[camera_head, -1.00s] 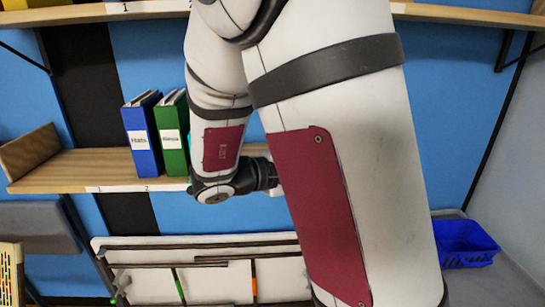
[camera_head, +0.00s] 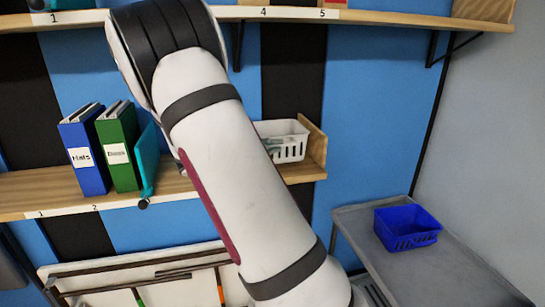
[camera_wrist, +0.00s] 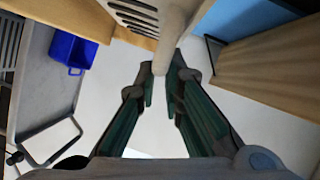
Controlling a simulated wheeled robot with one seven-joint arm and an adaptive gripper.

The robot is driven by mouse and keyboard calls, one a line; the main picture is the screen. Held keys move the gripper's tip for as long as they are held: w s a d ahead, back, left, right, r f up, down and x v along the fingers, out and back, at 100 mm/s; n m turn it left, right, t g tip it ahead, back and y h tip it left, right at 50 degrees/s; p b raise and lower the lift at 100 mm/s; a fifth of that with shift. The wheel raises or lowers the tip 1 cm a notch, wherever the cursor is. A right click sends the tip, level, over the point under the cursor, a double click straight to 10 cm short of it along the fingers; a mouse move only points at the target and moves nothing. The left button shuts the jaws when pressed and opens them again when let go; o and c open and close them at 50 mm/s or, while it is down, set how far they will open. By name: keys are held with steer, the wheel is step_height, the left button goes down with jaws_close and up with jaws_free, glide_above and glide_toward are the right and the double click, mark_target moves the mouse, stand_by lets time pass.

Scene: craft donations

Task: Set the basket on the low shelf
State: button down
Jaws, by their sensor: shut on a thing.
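The white slotted basket (camera_head: 292,150) shows in the head view at the right end of the low shelf (camera_head: 40,190), partly behind my arm. Something grey-green shows inside it. I cannot tell whether its base touches the shelf board. In the wrist view, a pale slotted wall of the basket (camera_wrist: 136,14) is at the top. My gripper (camera_wrist: 165,78) is shut on a pale part of it there. In the head view my arm hides the gripper.
Blue, green and teal binders (camera_head: 118,147) stand on the low shelf, left of my arm. An upright end board (camera_head: 316,143) is right of the basket. A blue basket (camera_head: 407,229) sits on a grey cart (camera_head: 440,275) at the right. An upper shelf (camera_head: 400,16) runs above.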

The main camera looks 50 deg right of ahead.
steer(key=shift+s+a+f+p, duration=0.1)
steer(key=shift+f+p, duration=0.25)
steer(key=shift+f, duration=1.2)
steer(key=c, duration=1.7)
jaws_free()
steer(key=shift+a, duration=0.1)
